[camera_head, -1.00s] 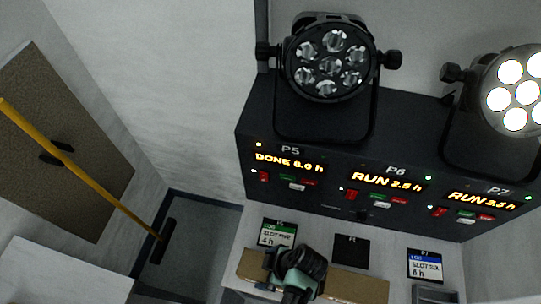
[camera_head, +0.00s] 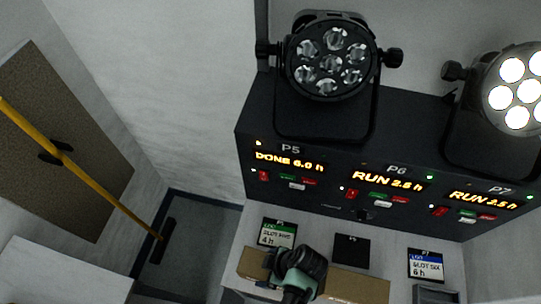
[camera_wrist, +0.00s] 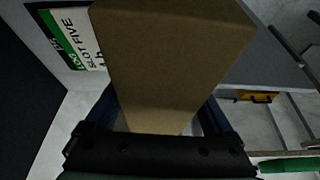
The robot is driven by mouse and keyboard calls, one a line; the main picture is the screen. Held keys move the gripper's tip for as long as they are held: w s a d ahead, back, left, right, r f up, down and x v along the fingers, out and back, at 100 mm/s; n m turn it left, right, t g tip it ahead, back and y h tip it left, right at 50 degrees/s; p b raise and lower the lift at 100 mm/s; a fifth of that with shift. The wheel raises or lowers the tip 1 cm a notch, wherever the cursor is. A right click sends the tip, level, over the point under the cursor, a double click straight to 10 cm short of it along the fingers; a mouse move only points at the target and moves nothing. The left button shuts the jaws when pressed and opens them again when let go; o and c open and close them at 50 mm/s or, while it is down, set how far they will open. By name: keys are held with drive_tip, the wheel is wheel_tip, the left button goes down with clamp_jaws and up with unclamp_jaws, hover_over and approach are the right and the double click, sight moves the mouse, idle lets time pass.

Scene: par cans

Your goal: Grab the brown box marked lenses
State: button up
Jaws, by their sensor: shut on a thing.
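A plain brown box (camera_wrist: 175,60) fills the middle of the wrist view, between the fingers of my gripper (camera_wrist: 160,125). My gripper is shut on this box. No lenses marking shows on the faces in view. In the head view my gripper (camera_head: 298,268) is at the bottom centre, over brown cardboard. Cardboard shows to its left (camera_head: 252,264) and to its right (camera_head: 356,286). I cannot tell whether these are one box or two. The gripper's fingertips are hidden in the head view.
A black panel (camera_head: 345,185) with P5, P6 and P7 displays carries par cans (camera_head: 330,62). A green-topped slot five card (camera_head: 278,233), a black square (camera_head: 351,251) and a blue-topped slot six card (camera_head: 425,265) lie before it. A yellow pole (camera_head: 85,180) slants at left.

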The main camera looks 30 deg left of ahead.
drive_tip(key=c, duration=0.5)
drive_tip(key=shift+r, duration=0.1)
